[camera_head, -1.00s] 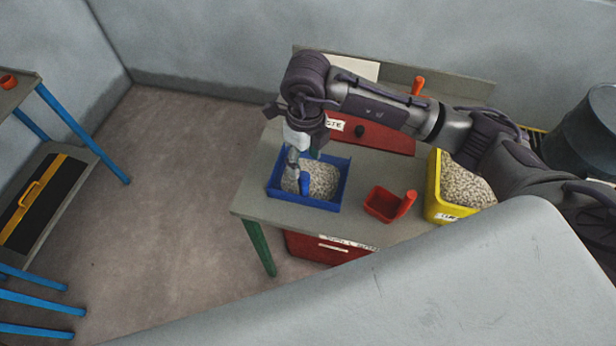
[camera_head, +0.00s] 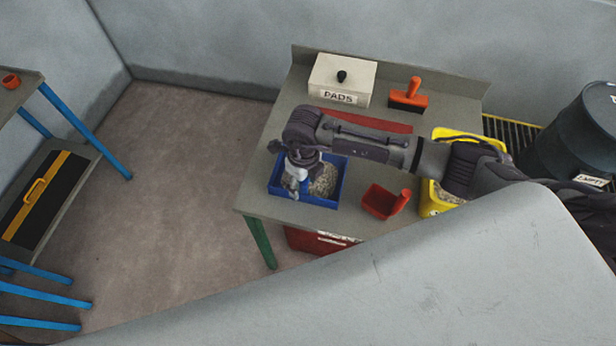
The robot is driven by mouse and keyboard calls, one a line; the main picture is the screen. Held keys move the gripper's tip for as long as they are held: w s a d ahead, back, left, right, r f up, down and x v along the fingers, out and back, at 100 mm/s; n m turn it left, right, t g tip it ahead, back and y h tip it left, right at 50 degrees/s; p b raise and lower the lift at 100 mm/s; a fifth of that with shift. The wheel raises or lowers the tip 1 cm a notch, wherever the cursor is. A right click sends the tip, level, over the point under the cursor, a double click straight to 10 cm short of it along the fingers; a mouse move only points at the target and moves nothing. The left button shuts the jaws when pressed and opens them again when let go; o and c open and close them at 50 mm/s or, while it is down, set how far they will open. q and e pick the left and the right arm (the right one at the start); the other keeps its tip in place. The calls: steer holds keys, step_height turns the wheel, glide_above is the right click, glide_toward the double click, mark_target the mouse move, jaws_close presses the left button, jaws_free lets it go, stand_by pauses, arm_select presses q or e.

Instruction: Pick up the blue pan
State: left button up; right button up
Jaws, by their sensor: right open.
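The blue pan (camera_head: 322,203) is an open rectangular tray on the grey bench, holding pale granules. My right gripper (camera_head: 293,189) is open and points down over the left part of the pan. Its fingers overlap the pan's left side and part of the granules. I cannot tell whether they touch the pan or its contents. The wrist and forearm hide part of the pan's back edge. My left gripper is not in view.
A red scoop (camera_head: 380,201) sits right of the pan, with a yellow bin (camera_head: 431,206) beyond it, partly behind my arm. A white PADS box (camera_head: 342,82) and an orange-handled tool (camera_head: 408,96) stand at the back. A dark drum (camera_head: 570,135) stands at right.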

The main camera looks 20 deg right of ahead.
jaws_close()
steer(key=shift+r, duration=0.1)
stand_by(0.3)
